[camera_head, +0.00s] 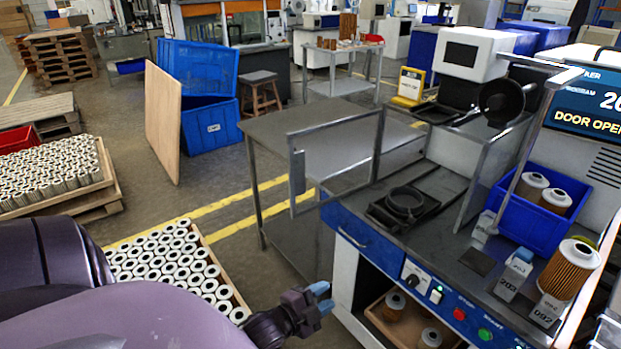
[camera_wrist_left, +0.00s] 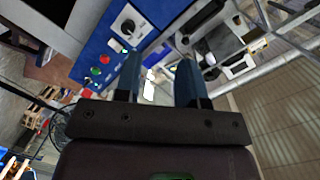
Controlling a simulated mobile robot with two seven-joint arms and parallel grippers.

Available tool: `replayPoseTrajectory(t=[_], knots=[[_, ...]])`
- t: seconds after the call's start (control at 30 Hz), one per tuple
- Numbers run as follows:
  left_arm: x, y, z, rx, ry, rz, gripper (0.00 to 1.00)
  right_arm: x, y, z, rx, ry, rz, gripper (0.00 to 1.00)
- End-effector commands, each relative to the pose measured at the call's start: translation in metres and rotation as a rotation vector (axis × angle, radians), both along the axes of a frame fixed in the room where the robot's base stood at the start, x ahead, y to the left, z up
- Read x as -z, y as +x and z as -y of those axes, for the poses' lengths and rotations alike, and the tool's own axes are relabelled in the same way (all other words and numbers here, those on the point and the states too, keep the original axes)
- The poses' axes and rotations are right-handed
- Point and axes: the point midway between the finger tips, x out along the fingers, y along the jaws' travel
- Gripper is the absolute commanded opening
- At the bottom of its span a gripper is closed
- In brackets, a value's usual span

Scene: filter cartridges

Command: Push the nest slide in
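The nest slide (camera_head: 402,207) is a black block with a round ring-shaped nest on top. It sits on the grey machine bench, near the front edge above the blue panel, and its nest looks empty. My left gripper (camera_head: 322,298) is low, in front of the machine and below the bench top, well apart from the slide. Its two blue fingers also show in the left wrist view (camera_wrist_left: 158,80), parted with nothing clearly held between them. I cannot make out the slide in the left wrist view. My right gripper is not in view.
The glazed door frame (camera_head: 335,160) stands open left of the slide; the screen (camera_head: 592,105) reads "DOOR OPEN". A blue bin (camera_head: 540,205) with filters, a standing filter (camera_head: 568,270) and small boxes are at right. The control knob (camera_head: 413,280) shows in the wrist view (camera_wrist_left: 128,25).

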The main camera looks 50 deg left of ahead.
Motion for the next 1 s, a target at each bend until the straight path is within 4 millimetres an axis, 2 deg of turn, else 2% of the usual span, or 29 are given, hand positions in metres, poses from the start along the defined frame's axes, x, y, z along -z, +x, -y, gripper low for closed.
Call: replayPoseTrajectory(t=[0.3,0.5,0.7,1.0], knots=[[0.017,-0.041,0.024,-0.078,-0.277,-0.158,0.37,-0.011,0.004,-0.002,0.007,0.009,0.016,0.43],[0.024,-0.059,0.034,-0.125,-0.4,-0.226,0.37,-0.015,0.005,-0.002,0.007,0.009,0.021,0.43],[0.026,-0.066,0.038,-0.147,-0.45,-0.252,0.37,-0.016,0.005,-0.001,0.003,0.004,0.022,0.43],[0.027,-0.067,0.038,-0.148,-0.453,-0.255,0.38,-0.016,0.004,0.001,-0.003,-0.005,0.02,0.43]])
